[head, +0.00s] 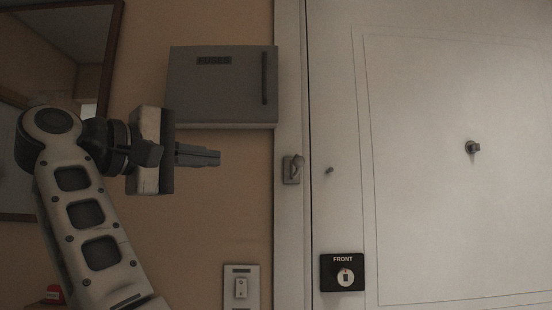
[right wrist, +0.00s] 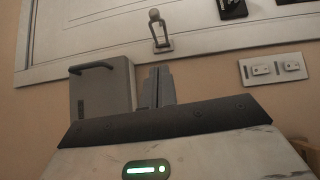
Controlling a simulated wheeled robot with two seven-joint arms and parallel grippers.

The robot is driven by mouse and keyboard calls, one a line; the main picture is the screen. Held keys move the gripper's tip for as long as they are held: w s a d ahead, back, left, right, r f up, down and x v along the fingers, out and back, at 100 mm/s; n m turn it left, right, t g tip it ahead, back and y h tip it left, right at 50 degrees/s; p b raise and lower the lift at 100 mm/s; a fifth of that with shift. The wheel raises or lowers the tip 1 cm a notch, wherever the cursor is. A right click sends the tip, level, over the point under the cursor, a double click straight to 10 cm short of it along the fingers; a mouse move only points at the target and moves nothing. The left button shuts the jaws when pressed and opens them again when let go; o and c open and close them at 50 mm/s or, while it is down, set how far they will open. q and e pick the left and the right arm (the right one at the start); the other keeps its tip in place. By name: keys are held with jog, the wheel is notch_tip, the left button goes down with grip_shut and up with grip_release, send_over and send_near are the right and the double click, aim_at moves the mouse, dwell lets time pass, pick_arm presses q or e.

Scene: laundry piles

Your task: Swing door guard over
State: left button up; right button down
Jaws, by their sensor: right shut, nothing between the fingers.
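The door guard (head: 292,169) is a small metal fitting with a rounded knob, mounted on the pale door frame left of the door (head: 440,90). A small stud (head: 329,170) sits on the door just right of it. In the right wrist view the guard (right wrist: 161,42) shows near the top as a metal loop with a ball end. My right gripper (head: 219,158) is shut and empty, pointing right toward the guard, left of it and apart from it. Its closed fingers also show in the right wrist view (right wrist: 157,82). My left gripper is out of view.
A grey fuse box (head: 220,95) hangs on the tan wall just above my right gripper. A light switch (head: 241,288) is below. A black FRONT panel (head: 342,272) and a knob (head: 472,147) are on the door. A dark-framed mirror (head: 112,50) is at the left.

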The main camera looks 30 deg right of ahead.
jog(key=shift+s+a+r, duration=0.2)
jog(key=shift+s+r, duration=0.05)
jog(key=shift+s, duration=0.05)
jog(key=shift+d, duration=0.15)
send_near(296, 166)
jog(key=w+d+r, duration=0.1)
jog(key=w+d, duration=0.3)
jog(key=d, duration=0.2)
jog(key=shift+s+d+r, duration=0.1)
jog(key=shift+s+d, duration=0.05)
jog(key=shift+d, duration=0.05)
